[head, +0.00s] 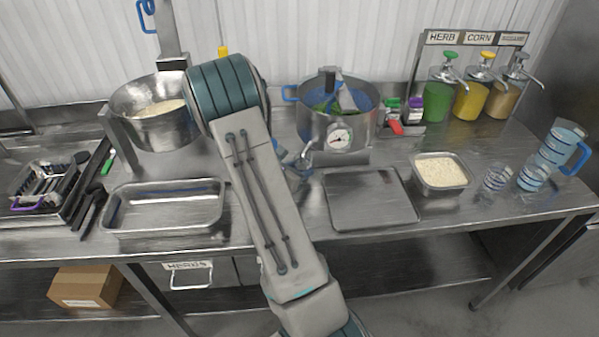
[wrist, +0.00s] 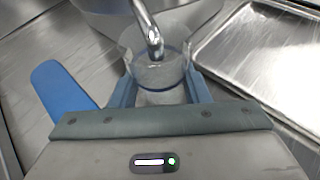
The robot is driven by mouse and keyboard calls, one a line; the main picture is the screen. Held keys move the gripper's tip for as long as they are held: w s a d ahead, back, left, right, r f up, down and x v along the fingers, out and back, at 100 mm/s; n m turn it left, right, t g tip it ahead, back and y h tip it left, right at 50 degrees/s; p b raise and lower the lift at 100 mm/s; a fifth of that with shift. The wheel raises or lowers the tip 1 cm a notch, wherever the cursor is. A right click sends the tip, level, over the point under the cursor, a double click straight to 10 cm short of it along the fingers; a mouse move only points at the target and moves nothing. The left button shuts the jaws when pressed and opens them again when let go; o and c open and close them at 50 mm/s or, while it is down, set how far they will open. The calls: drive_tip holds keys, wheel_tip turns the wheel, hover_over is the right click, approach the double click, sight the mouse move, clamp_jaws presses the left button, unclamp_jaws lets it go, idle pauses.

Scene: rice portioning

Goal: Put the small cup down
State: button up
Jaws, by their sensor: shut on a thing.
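The small cup (wrist: 158,76) is clear and shows in the wrist view between the blue fingers of my gripper (wrist: 160,90). My gripper is shut on it. A curved metal spout (wrist: 148,28) reaches over the cup's mouth; whether it touches the cup I cannot tell. In the head view my gripper (head: 296,165) is mostly hidden behind my arm, by the front of the steel pot (head: 360,128). The held cup is hard to make out there.
A flat steel tray (head: 372,212) lies to the right, also in the wrist view (wrist: 225,55). Beyond it are a pan of rice (head: 440,188), clear measuring cups (head: 497,178) and a jug (head: 556,150). A shallow empty pan (head: 165,228) is left. A blue flat piece (wrist: 62,88) shows left of my gripper.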

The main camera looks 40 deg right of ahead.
drive_tip(key=shift+f, duration=0.75)
drive_tip(key=shift+f+b, duration=0.3)
drive_tip(key=shift+b, duration=0.05)
drive_tip(key=o, duration=1)
drive_tip(key=shift+s, duration=0.1)
